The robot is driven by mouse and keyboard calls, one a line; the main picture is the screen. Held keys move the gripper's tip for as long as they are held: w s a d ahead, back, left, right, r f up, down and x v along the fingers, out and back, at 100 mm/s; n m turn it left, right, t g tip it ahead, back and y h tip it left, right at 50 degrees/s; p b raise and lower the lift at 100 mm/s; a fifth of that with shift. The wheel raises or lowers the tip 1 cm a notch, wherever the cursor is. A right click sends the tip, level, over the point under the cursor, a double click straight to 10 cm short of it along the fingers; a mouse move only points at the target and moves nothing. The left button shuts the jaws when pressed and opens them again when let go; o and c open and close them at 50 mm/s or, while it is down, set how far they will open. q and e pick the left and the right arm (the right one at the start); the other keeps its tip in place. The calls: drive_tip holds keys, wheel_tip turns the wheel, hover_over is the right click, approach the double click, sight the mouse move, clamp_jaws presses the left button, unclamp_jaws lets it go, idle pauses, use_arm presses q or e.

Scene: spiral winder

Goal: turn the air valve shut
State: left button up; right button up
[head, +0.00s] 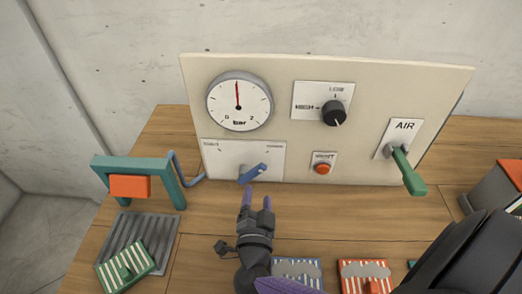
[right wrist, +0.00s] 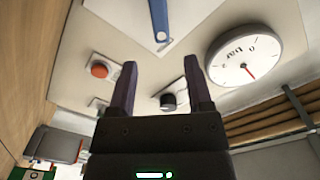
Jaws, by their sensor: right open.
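The air valve is a green lever (head: 408,172) on a white plate marked AIR (head: 403,130), at the right of the upright cream panel (head: 285,75). In the head view its handle slants down and to the right from its pivot. My right gripper (head: 257,198) is open and empty, low in front of the panel just below the blue lever (head: 252,173), well to the left of the green lever. In the right wrist view the gripper (right wrist: 160,63) shows two spread fingers with nothing between them; I cannot make out the green lever there. My left gripper is not in view.
The panel also carries a pressure gauge (head: 239,101), a black knob (head: 334,113) and a red button (head: 322,169). A teal frame with an orange block (head: 130,186) stands at left. Striped pieces (head: 126,267) lie on the wooden table. A grey box (head: 495,187) stands at right.

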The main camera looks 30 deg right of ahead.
sight(260, 172)
drive_tip(key=b+x, duration=0.1)
drive_tip(key=x, duration=0.7)
drive_tip(key=shift+w+d+b, duration=0.1)
drive_tip(key=shift+b, duration=0.3)
drive_tip(key=shift+w+d, duration=0.25)
drive_tip(key=shift+w, duration=0.05)
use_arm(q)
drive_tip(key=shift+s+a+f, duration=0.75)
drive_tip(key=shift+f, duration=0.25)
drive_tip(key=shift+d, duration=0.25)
use_arm(e)
clamp_jaws()
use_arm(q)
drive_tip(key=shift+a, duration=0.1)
